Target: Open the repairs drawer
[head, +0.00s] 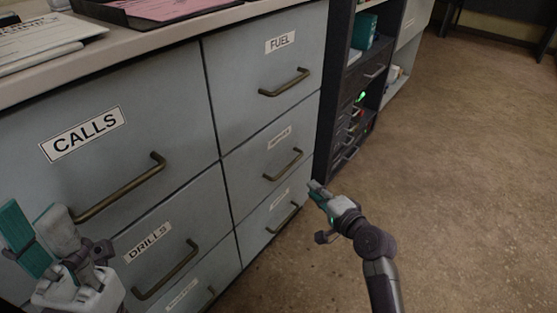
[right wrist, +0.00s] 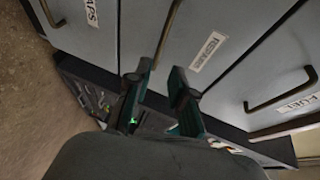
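The repairs drawer is the middle one in the right column of a grey-blue cabinet. Its front (head: 250,160) is flush with its neighbours, so it looks shut. Its dark bronze handle (head: 284,165) shows in the head view and also in the right wrist view (right wrist: 168,32). Its white label (right wrist: 208,52) reads as repairs in the right wrist view. My right gripper (head: 316,191) is open and empty, off to the right of the handle and apart from it; its two teal fingers (right wrist: 160,76) are spread. My left gripper (head: 42,230) is open and empty near the calls drawer.
The fuel drawer (head: 260,50) is above and another drawer (head: 265,225) below; the calls drawer (head: 100,150) and drills drawer (head: 175,230) are to the left. All look shut. A dark shelf unit (head: 330,100) stands right of the cabinet. The brown floor (head: 470,170) at right is clear.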

